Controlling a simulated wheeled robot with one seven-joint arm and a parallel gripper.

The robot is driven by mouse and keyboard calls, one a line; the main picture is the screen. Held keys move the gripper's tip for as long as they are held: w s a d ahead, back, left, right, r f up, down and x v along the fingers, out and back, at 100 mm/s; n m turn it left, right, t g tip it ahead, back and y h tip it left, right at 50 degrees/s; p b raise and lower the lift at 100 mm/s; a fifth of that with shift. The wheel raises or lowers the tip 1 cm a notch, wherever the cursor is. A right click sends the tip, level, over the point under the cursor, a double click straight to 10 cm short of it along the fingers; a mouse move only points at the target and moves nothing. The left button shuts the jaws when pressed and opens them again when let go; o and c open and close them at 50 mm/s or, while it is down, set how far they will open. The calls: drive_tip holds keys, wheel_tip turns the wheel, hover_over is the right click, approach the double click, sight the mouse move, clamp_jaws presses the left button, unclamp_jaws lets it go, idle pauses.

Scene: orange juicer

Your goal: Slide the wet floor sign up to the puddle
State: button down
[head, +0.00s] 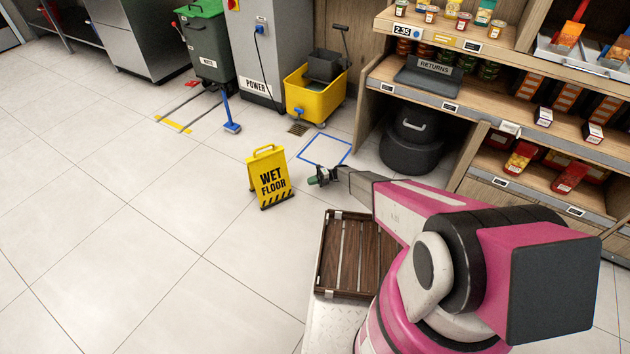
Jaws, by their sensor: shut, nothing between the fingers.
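The yellow wet floor sign (268,178) stands upright on the pale tiled floor, left of the middle in the head view. It has a handle on top and black lettering. My gripper (314,180) is just right of the sign, low over the floor, with a visible gap between them in the picture. It is shut and empty, though its fingers are small here. I cannot make out a puddle on the tiles.
A blue taped outline (325,137) lies on the floor behind my gripper. Shelves (480,115) with a dark round bin (408,150) bound the right. Floor left is clear.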

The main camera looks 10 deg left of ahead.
sight(287, 179)
drive_tip(key=x, duration=0.5)
drive_tip(key=a, duration=0.1)
drive_tip(key=w+a, duration=0.1)
drive_tip(key=a, duration=0.1)
drive_tip(key=shift+a, duration=0.5)
drive_tip(key=a, duration=0.2)
drive_tip(key=w+a, duration=0.1)
drive_tip(key=a, duration=0.2)
drive_tip(key=shift+w+a, duration=0.15)
